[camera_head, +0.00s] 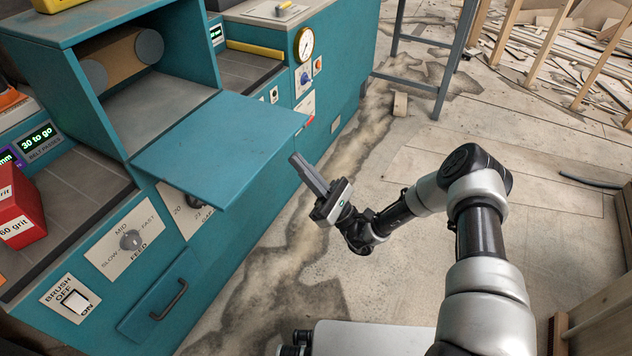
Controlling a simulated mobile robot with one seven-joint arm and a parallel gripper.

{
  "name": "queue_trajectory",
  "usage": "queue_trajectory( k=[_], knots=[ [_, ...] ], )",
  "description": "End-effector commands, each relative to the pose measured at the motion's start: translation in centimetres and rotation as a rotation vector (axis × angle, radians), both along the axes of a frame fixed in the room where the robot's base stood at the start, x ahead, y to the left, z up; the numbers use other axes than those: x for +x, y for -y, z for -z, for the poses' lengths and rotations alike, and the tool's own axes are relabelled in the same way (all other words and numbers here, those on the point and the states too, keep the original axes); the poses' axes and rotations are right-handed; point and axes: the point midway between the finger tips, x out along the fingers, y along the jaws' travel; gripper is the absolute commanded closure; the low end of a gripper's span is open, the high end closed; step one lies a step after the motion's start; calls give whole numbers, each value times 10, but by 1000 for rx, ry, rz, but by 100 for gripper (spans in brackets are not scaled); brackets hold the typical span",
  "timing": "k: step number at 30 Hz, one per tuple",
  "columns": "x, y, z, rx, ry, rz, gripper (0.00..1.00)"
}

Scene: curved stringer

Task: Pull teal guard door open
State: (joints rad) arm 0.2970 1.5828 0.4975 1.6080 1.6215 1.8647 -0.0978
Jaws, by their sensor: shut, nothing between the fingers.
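The teal guard door (215,140) is a flat panel that juts out from the lower front edge of the teal machine's housing (120,75). It lies about level, and the housing's opening is exposed, with a tan belt and grey rollers inside. My gripper (294,160) is shut and empty. Its fingertips point up and left, beside the panel's outer right edge in the picture. A small gap shows between them and the panel; I cannot tell their difference in height.
A teal panel with a dark handle (170,299) sits low on the machine front. A feed knob (130,240), a brush switch (74,301) and a red 60 grit box (18,208) are at left. Open floor (480,125) lies right, with a grey metal stand (455,60) behind.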

Motion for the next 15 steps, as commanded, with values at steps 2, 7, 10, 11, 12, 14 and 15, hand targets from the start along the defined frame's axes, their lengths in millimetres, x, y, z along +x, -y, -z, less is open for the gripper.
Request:
queue_trajectory(
  k=[2,7,10,11,12,14,15],
  knots=[
    [0,-1,-15,-1,3,-1,100],
    [0,-1,-33,-1,1,-1,100],
    [0,-1,-38,-2,0,-1,100],
    [0,-1,-39,-2,-1,0,100],
    [0,-1,-40,-2,-1,0,100],
    [0,-1,-41,-2,-1,-1,100],
    [0,-1,-40,-2,-1,-1,100]
  ],
)
